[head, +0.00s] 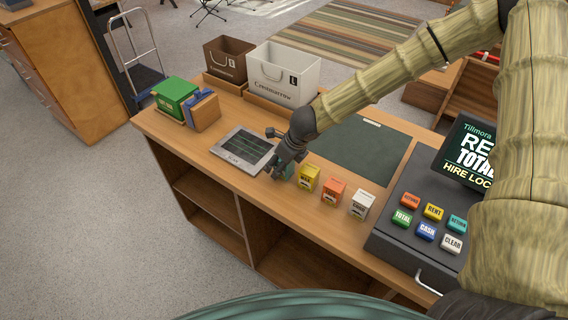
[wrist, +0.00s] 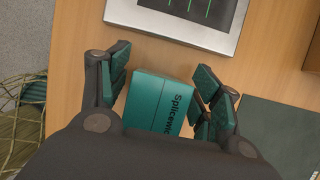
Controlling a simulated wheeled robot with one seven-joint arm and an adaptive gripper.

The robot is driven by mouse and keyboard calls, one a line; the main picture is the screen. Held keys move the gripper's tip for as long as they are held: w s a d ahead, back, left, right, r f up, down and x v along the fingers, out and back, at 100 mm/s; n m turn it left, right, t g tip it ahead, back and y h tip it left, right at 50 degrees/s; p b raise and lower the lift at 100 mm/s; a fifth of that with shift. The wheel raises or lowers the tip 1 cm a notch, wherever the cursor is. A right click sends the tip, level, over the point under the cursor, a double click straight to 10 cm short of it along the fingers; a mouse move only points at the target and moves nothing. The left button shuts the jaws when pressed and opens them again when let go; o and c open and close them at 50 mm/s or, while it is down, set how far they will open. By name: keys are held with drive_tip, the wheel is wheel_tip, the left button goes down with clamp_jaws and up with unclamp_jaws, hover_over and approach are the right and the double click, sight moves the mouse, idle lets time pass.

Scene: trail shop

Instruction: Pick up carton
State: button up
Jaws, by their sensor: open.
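A teal carton (wrist: 157,102) with the dark word "Splicewic..." on it stands on the wooden counter, seen from above in the wrist view. In the head view a small part of the teal carton (head: 289,171) shows behind and below my gripper. My gripper (head: 277,168) is over the carton at the counter's front edge. In the wrist view my gripper (wrist: 160,85) is open, with one finger on each side of the carton. A gap shows at the left finger; the right finger is very close, and I cannot tell whether it touches.
A grey-framed scale or tablet (head: 242,148) lies just left of my gripper. Yellow (head: 307,178), orange (head: 333,191) and white (head: 362,204) cartons stand in a row to the right. A dark green mat (head: 362,150) lies behind them. The register (head: 425,225) is at the right end.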

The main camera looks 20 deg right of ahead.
drive_tip(key=shift+s, duration=0.3)
drive_tip(key=shift+w+a+f, duration=0.1)
drive_tip(key=shift+w, duration=0.1)
drive_tip(key=shift+c, duration=0.4)
drive_tip(key=shift+s, duration=0.1)
drive_tip(key=c, duration=1)
drive_tip(key=shift+c, duration=0.5)
